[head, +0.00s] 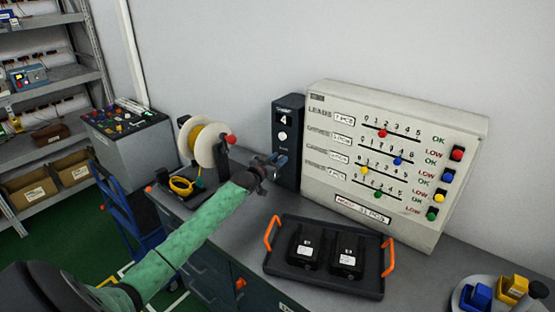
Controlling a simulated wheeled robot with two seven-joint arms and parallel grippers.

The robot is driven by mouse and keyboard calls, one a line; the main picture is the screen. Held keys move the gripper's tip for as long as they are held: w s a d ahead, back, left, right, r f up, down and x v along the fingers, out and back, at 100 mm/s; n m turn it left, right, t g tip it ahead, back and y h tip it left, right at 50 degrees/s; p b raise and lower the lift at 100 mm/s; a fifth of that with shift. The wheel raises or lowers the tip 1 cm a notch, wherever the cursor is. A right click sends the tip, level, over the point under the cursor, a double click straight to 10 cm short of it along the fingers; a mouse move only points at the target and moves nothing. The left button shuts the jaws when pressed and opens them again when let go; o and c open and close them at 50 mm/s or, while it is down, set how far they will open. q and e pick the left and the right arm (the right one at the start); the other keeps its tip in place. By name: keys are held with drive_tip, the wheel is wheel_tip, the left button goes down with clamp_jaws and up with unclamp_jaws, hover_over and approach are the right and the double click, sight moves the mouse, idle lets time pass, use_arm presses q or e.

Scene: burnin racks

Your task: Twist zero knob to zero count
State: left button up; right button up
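A tall dark counter box (287,165) stands on the bench against the left side of the white board. My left arm, in a green sleeve, reaches up from the lower left. My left gripper (275,160) is in front of the lower part of the box, below the knob, and covers part of its front. Its fingers are small and dark, so I cannot tell whether they are open or touching the box. My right gripper is out of view.
A white board (325,150) with slider rows and coloured buttons stands to the right. A black tray (325,285) with orange handles holds two black devices in front. A cable reel (208,142) stands left of the box. A dish of coloured blocks (490,283) is at lower right.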

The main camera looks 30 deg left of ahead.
use_arm(q)
drive_tip(key=c, duration=0.6)
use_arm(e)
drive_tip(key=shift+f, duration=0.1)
use_arm(q)
drive_tip(key=shift+d+f+m+b, duration=0.1)
drive_tip(key=shift+m+b, duration=0.2)
drive_tip(key=shift+m, duration=0.1)
drive_tip(key=m+b, duration=0.2)
drive_tip(key=m, duration=0.1)
drive_tip(key=shift+s+d+f, duration=0.1)
drive_tip(key=shift+d+f, duration=0.05)
drive_tip(key=shift+d, duration=0.05)
drive_tip(key=m+b, duration=0.2)
drive_tip(key=m, duration=0.3)
drive_tip(key=shift+d+f+b, duration=0.1)
drive_tip(key=shift+d+b, duration=0.2)
drive_tip(key=shift+b, duration=0.1)
clamp_jaws()
drive_tip(key=shift+d+m+b, duration=0.2)
drive_tip(key=shift+m+b, duration=0.35)
drive_tip(key=shift+m, duration=0.85)
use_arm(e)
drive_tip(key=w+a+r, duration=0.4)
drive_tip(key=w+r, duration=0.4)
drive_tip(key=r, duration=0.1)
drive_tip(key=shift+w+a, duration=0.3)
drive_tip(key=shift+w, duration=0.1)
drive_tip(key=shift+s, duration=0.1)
